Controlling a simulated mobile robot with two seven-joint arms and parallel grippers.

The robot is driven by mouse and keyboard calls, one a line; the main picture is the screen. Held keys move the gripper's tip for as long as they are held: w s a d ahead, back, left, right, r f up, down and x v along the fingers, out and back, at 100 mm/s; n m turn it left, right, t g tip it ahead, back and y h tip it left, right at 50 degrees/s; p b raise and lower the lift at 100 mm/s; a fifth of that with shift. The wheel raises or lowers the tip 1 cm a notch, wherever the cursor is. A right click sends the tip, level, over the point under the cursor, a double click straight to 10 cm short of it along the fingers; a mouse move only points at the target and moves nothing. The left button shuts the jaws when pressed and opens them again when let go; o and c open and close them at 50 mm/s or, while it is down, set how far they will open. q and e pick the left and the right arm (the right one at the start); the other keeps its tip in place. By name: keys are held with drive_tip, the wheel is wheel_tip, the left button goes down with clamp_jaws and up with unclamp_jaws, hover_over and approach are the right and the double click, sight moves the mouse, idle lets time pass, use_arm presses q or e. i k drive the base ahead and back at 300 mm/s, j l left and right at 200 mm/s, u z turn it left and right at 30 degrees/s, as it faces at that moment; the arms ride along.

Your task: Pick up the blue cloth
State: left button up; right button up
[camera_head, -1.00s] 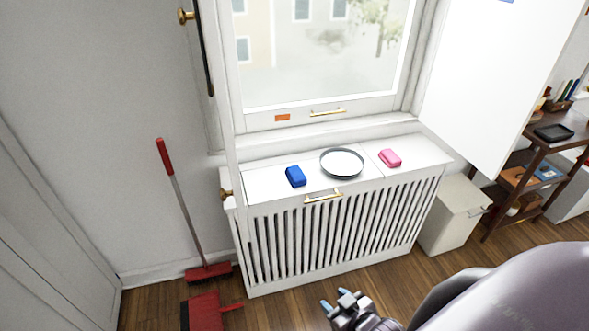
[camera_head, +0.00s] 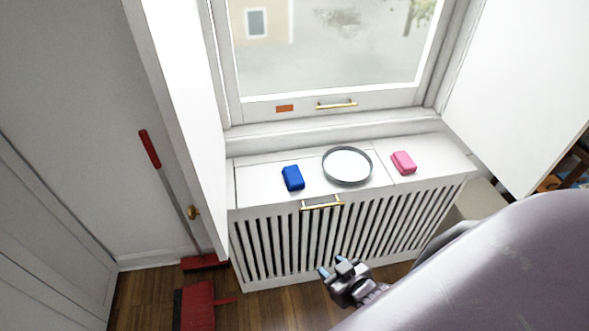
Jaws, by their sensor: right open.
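The blue cloth (camera_head: 293,178) is a small folded block on the left part of the white radiator cover's top (camera_head: 262,186). A round grey-rimmed tray (camera_head: 347,166) lies just to its right, and a folded pink cloth (camera_head: 403,162) lies farther right. My right gripper (camera_head: 331,270) is open and empty, in front of the slatted cover and lower than its top. It is apart from the blue cloth, below it and to its right in the picture. My left gripper is not in view.
The window (camera_head: 335,50) rises behind the cover. A white open panel (camera_head: 185,110) stands at the left, close to the cover's left end. A red broom (camera_head: 150,150) and red dustpan (camera_head: 197,303) are on the left. A pale bin (camera_head: 478,200) is partly hidden at right.

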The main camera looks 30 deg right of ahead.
sight(293, 177)
drive_tip(key=i+l+u, duration=0.1)
drive_tip(key=l, duration=0.4)
drive_tip(key=i+l+u, duration=0.1)
drive_tip(key=l, duration=0.35)
drive_tip(key=i+l+u, duration=0.15)
drive_tip(key=l, duration=0.35)
drive_tip(key=i+l+u, duration=0.1)
drive_tip(key=l, duration=0.4)
